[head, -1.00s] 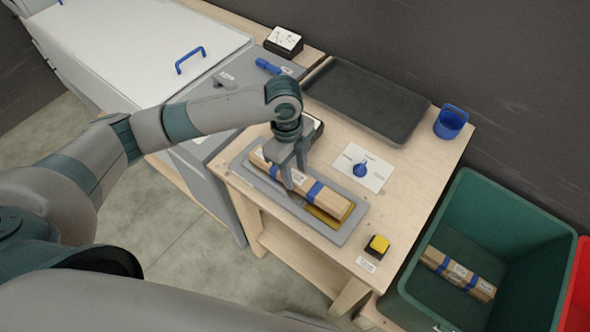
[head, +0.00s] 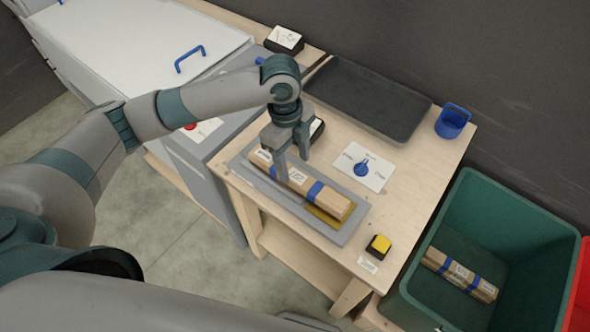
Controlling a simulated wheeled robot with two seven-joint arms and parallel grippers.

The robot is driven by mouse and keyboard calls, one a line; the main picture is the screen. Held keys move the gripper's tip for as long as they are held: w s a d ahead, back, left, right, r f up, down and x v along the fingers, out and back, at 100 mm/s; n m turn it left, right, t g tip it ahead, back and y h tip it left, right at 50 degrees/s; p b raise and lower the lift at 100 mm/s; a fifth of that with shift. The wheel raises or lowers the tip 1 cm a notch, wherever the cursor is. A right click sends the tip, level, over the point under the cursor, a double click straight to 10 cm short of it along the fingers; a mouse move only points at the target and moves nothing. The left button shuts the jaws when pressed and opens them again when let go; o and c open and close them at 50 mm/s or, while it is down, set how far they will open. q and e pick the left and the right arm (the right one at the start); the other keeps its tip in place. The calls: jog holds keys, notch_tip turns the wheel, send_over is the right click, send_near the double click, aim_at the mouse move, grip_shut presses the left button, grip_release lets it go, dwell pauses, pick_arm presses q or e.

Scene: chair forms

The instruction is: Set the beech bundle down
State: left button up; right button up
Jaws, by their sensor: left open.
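The beech bundle (head: 322,193), pale wooden sticks bound with blue bands and bearing white labels, lies lengthwise on a grey tray-like plate (head: 345,237) on the wooden table. A yellowish patch (head: 322,216) shows on the plate beside its lower right end. My left gripper (head: 278,168) is open, with its fingers pointing down at the bundle's upper left part. One finger stands in front of the bundle. Whether the fingers touch the wood cannot be told. My right gripper is not in view.
A blue dial on a white card (head: 378,177), a yellow button (head: 378,245), a black tray (head: 368,98) and a blue cup (head: 452,121) stand on the table (head: 418,186). A green bin (head: 486,208) at right holds another banded bundle (head: 459,273). A red bin (head: 580,290) stands beside it.

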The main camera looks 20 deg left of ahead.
aim_at(291, 172)
pick_arm(q)
notch_tip(291, 172, up, 8)
jog(key=b, duration=0.2)
jog(key=shift+w+a+r, duration=0.15)
jog(key=shift+a, duration=0.3)
